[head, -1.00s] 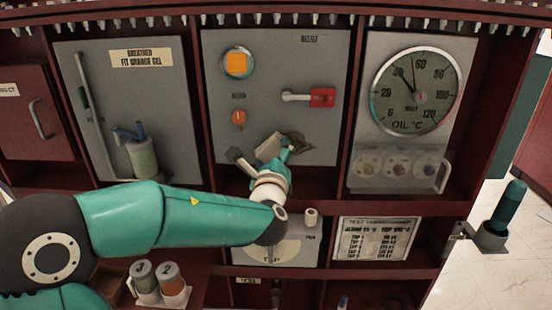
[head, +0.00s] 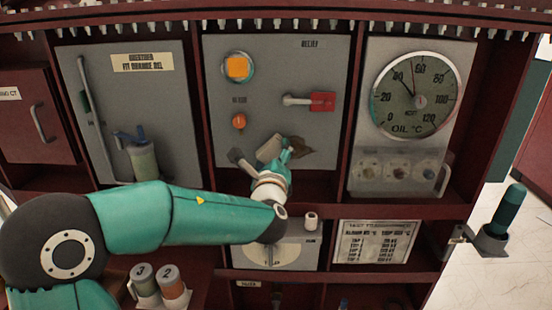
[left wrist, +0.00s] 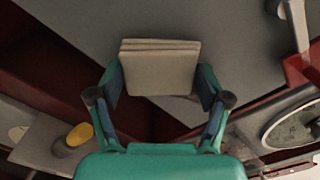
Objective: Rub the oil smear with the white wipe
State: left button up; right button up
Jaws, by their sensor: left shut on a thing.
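The oil smear (head: 301,148) is a dark brown patch low on the grey middle panel. My left gripper (head: 272,160) is in front of the panel's lower part, just left of and below the smear. It is shut on the white wipe (left wrist: 160,68), a folded pale pad that sits between the two fingers in the left wrist view. In the head view the wipe (head: 267,148) is partly hidden by the gripper and lies close to the smear's left side. Whether the wipe touches the panel cannot be told. My right gripper is out of view.
An oil temperature gauge (head: 416,95) is at the right. Numbered cans (head: 157,281) stand low at the left. A dark red shelf edge runs below the panel.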

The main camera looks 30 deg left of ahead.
aim_at(304, 149)
pick_arm(q)
jog(key=shift+w+a, duration=0.35)
jog(key=shift+w, duration=0.25)
jog(key=shift+w+d+b, duration=0.3)
jog(key=shift+w+d, duration=0.15)
jog(key=shift+d, duration=0.3)
jog(key=shift+w+d+b, duration=0.25)
jog(key=shift+w+d, duration=0.15)
jog(key=shift+d, duration=0.35)
jog(key=shift+w+d+b, duration=0.15)
jog(key=shift+w+d, duration=0.55)
jog(key=shift+d, duration=0.4)
jog(key=shift+w+d+b, duration=0.15)
jog(key=shift+w+d, duration=0.6)
jog(key=shift+d, duration=0.4)
jog(key=shift+w+d+b, duration=0.15)
jog(key=shift+w+d, duration=0.55)
jog(key=shift+d, duration=0.4)
jog(key=shift+b, duration=0.5)
jog(key=shift+s+a+f+b, duration=0.1)
jog(key=shift+s+a+b, duration=0.4)
jog(key=shift+a+b, duration=0.3)
jog(key=shift+s+a+b, duration=0.3)
jog(key=shift+a, duration=0.2)
jog(key=shift+s+a+b, duration=0.25)
jog(key=shift+a, duration=0.2)
